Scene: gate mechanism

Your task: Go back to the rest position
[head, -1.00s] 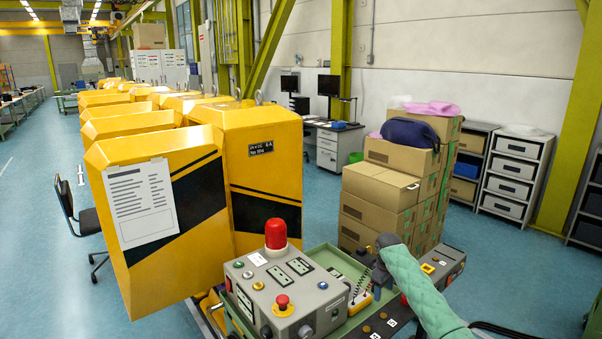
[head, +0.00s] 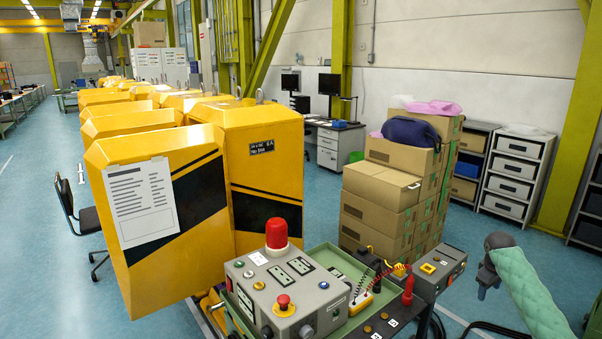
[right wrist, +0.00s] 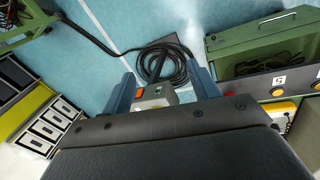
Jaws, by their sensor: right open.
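My right gripper (head: 484,284) is at the right side of the head view, on the end of my green-sleeved arm. It hangs in free space to the right of the control bench, apart from it. In the right wrist view its two blue-grey fingers (right wrist: 165,92) are spread, with nothing held between them. The grey control box (head: 285,290) with a red lamp and a red push button stands on the green bench. A red handle (head: 407,290) stands upright beside the box with the yellow button. My left gripper is out of view.
Yellow machine housings (head: 165,215) fill the left. Stacked cardboard boxes (head: 385,205) stand behind the bench. Grey shelves (head: 515,175) line the right wall. A coiled black cable (right wrist: 163,65) lies on the blue floor. Open floor lies right of the bench.

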